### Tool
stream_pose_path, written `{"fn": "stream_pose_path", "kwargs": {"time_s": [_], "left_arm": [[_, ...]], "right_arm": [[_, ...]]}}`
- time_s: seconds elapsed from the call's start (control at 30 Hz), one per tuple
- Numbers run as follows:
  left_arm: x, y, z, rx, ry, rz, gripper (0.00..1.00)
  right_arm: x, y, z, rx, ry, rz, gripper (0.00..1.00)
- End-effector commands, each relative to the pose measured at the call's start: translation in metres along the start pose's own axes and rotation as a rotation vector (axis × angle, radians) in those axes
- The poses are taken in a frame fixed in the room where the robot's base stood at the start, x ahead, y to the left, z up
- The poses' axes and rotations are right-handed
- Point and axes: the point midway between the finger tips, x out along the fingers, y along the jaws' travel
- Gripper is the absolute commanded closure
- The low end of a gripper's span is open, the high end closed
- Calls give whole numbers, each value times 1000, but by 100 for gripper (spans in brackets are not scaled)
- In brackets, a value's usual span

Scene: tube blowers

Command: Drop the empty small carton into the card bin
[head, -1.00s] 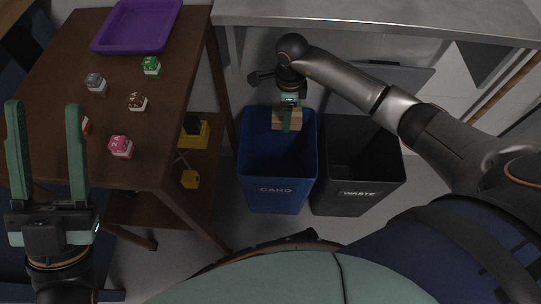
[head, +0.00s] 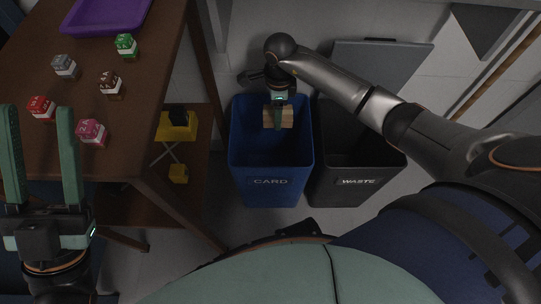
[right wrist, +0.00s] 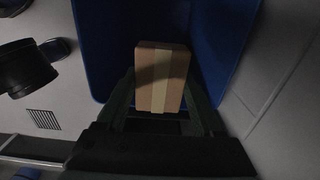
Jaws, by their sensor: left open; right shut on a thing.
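The small brown carton (head: 286,117) with a paler tape strip is held in my right gripper (head: 278,118), over the mouth of the blue card bin. In the right wrist view the carton (right wrist: 161,78) sits between the two fingers (right wrist: 160,108), and the blue bin walls (right wrist: 215,40) surround it. Whether the carton is empty cannot be seen. The blue bin (head: 270,182) is marked CARD and stands on the floor. My left gripper (head: 40,155) is open and empty at the left, by the front of the brown table.
A dark bin marked WASTE (head: 352,182) stands right beside the card bin. The brown table (head: 140,100) holds a purple tray (head: 108,16) and several small coloured blocks (head: 92,133). A yellow item (head: 177,125) is on its lower shelf.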

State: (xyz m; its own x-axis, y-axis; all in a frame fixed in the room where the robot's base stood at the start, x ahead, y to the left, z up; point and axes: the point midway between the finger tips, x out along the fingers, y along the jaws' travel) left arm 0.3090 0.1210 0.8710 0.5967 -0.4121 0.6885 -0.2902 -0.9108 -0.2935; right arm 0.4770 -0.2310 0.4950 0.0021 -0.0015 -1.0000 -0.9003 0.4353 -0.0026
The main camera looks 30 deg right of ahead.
Motion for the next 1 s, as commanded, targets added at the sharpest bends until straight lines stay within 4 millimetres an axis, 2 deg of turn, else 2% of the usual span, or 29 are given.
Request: {"fn": "stream_pose_path", "kwargs": {"time_s": [0.07,0.1,0.33,0.67,0.77,1.0], "left_arm": [[0,0,0,0,0,0,50],[0,0,0,0,0,0,50],[0,0,-1,0,1,1,50],[2,-1,-3,2,2,1,50],[7,-2,-8,7,4,3,50],[21,-10,-24,40,19,3,50]], "right_arm": [[0,0,0,0,0,0,83],[0,0,0,0,0,0,27],[0,0,0,0,0,0,1],[-6,0,0,0,-1,-1,0],[-20,-1,0,0,-1,-3,0],[-72,-1,0,-1,0,-4,0]]}}
